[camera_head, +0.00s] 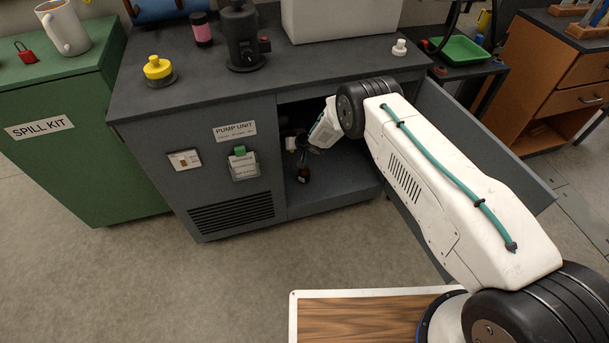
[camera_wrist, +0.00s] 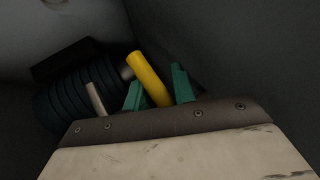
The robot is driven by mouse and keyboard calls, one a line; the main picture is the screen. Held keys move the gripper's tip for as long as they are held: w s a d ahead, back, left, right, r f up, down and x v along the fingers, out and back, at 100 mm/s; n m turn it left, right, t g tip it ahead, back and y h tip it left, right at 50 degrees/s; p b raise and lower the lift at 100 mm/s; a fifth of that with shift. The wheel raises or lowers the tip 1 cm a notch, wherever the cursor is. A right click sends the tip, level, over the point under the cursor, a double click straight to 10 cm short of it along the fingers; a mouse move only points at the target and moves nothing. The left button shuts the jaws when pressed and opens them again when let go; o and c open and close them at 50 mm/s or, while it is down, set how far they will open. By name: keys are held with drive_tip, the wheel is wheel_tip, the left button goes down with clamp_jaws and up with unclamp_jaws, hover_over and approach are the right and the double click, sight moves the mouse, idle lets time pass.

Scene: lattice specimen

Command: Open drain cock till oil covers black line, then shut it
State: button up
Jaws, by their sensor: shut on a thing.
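In the wrist view, my gripper (camera_wrist: 158,76) has its two green fingers on either side of a yellow lever (camera_wrist: 146,74), which appears to be the drain cock's handle. The gripper is shut on this lever. The lever slants from upper left to lower right, beside a dark ribbed body (camera_wrist: 73,100). In the head view, my arm reaches into the open cabinet of the pump unit, and the fingers are too small and dark to make out. I cannot make out a black line or the oil level.
The cabinet door (camera_head: 470,130) stands open to the right of my arm. The pump unit's top (camera_head: 205,62) carries a yellow-capped item (camera_head: 158,70) and a black pump-like body (camera_head: 240,40). A green spill kit cabinet (camera_head: 70,130) stands left.

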drive_tip(key=shift+o, duration=0.2)
drive_tip(key=shift+a+m+y, duration=0.1)
drive_tip(key=shift+m+y, duration=0.2)
drive_tip(key=shift+y, duration=0.3)
drive_tip(key=shift+r, duration=0.1)
drive_tip(key=o, duration=1.1)
drive_tip(key=shift+c, duration=0.2)
drive_tip(key=shift+a, duration=0.1)
drive_tip(key=shift+s, duration=0.1)
